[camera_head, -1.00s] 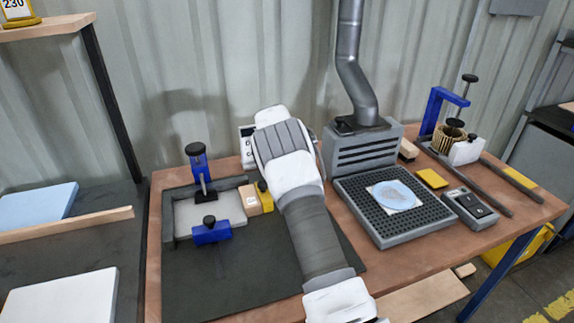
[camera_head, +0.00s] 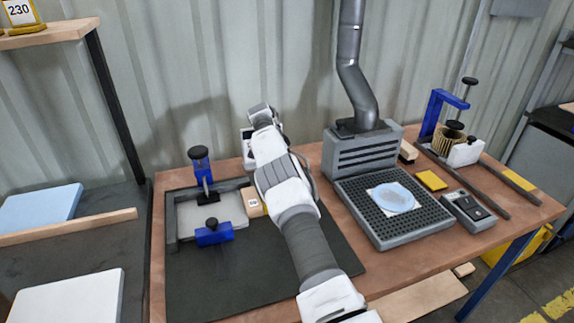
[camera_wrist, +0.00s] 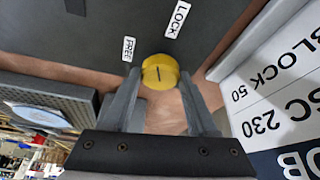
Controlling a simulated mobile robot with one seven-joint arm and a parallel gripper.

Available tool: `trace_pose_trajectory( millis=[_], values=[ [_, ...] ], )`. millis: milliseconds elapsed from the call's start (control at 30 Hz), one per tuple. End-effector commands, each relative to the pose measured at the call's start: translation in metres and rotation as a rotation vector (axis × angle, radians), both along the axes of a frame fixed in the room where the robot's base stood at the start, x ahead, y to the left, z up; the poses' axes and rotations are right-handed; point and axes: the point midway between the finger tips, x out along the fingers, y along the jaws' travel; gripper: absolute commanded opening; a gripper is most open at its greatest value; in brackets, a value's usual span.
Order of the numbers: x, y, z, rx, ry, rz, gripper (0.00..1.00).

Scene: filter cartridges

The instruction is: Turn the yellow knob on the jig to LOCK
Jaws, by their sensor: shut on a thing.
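The yellow knob (camera_wrist: 160,72) shows in the wrist view between my two finger ends, with a short dark mark on its face. The LOCK label (camera_wrist: 177,20) is above and right of it, and the FREE label (camera_wrist: 128,48) above and left. The mark points roughly up the picture, between the two labels. My gripper (camera_wrist: 162,82) is shut on the knob, one finger on each side. In the head view the jig (camera_head: 170,222) is a grey frame with a pale plate and blue clamps. My arm hides the knob and fingers there.
A white panel (camera_wrist: 265,100) with printed text stands close on the right in the wrist view. In the head view, a blue post clamp (camera_head: 201,165) stands left of my arm. A perforated grey tray (camera_head: 375,228) and extractor box lie to its right.

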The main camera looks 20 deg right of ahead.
Motion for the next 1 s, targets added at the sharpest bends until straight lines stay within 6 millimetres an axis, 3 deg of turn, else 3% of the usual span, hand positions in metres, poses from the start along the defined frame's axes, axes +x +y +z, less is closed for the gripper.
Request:
trace_pose_trajectory(
  millis=[767, 800, 933, 1000],
  values=[
    [0.0003, 0.0003, 0.0001, 0.002, 0.000, -0.038, 0.03],
    [0.0003, 0.0003, 0.0001, 0.002, 0.000, -0.038, 0.66],
    [0.0004, 0.0002, 0.0001, 0.001, 0.000, -0.038, 0.89],
    [0.0004, 0.0001, 0.0001, 0.001, 0.000, -0.038, 0.89]
  ],
)
